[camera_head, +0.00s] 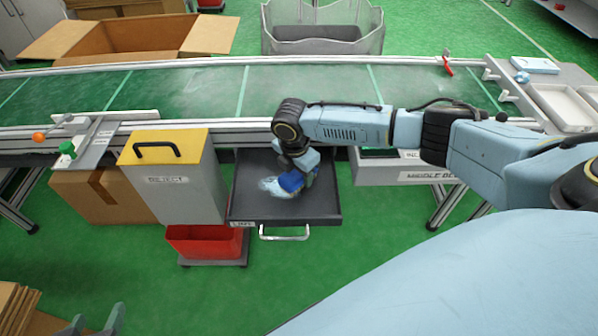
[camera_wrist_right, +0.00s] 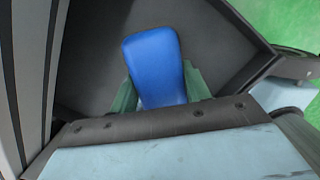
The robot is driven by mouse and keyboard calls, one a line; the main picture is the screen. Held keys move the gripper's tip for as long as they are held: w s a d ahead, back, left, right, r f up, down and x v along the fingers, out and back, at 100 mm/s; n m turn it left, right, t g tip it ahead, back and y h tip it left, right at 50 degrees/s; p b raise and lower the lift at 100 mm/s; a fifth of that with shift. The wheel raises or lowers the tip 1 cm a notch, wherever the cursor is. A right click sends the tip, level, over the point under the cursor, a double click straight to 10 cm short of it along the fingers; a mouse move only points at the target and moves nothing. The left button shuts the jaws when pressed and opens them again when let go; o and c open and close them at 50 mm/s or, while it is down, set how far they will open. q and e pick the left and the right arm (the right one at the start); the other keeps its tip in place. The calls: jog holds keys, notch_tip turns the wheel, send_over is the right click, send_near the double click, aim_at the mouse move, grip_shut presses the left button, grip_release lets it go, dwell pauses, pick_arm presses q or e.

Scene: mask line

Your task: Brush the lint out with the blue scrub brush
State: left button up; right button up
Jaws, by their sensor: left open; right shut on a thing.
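The blue scrub brush (camera_head: 291,181) is in my right gripper (camera_head: 300,172), which is shut on it. Brush and gripper are low over the open lint drawer (camera_head: 325,204) under the conveyor. Pale lint (camera_head: 270,187) lies in the drawer, just left of the brush. In the right wrist view the brush (camera_wrist_right: 156,65) shows as a blue block over the dark drawer floor (camera_wrist_right: 105,50); its bristles are hidden there, and whether they touch the drawer cannot be told. My left gripper (camera_head: 95,324) is open and empty at the lower left edge.
A grey reject bin (camera_head: 195,192) with a yellow lid (camera_head: 185,143) stands left of the drawer, with a red crate (camera_head: 207,241) below. A grey labelled bin (camera_head: 385,173) is on the right. The conveyor (camera_head: 215,90) runs behind. Green floor in front is clear.

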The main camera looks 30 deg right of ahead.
jog(key=shift+f+b, duration=0.4)
jog(key=shift+f, duration=0.6)
dwell(0.3)
